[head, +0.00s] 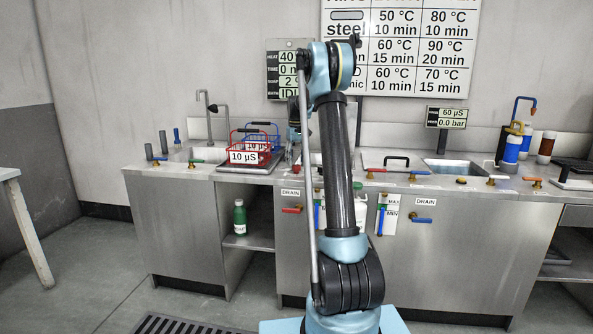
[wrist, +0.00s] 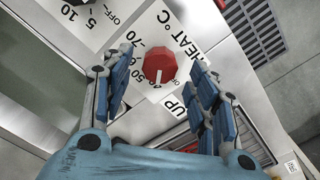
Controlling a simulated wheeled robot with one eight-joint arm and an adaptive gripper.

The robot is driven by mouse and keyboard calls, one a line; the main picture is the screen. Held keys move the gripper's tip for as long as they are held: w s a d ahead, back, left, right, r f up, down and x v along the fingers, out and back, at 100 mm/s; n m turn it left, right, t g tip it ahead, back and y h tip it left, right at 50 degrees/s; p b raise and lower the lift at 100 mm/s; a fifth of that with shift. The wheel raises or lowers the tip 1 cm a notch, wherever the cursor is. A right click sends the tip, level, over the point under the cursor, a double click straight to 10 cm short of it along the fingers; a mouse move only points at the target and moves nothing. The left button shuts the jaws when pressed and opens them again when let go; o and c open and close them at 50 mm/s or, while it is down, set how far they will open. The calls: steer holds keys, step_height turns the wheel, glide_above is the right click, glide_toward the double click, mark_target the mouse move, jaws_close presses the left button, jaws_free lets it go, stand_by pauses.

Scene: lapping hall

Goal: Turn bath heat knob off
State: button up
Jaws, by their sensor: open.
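The red bath heat knob (wrist: 160,66) sits on a white panel marked HEAT °C in the wrist view. Its white mark points toward the bottom of the picture. Scale numbers 50, 60 and 70 run along its left side. My gripper (wrist: 160,72) is open, with one blue finger to the left of the knob and one to the right. Gaps show between the knob and both fingers. I cannot tell how far the fingertips are from the panel.
A second, dark knob (wrist: 75,3) with marks 5, 10 and OFF is at the wrist view's upper left. In the head view a display (head: 290,70) reads HEAT 40. Red and blue baskets stand by the sink, left of my arm.

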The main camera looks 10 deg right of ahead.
mark_target(297, 165)
steer(key=shift+f, duration=2.05)
steer(key=c, duration=1.1)
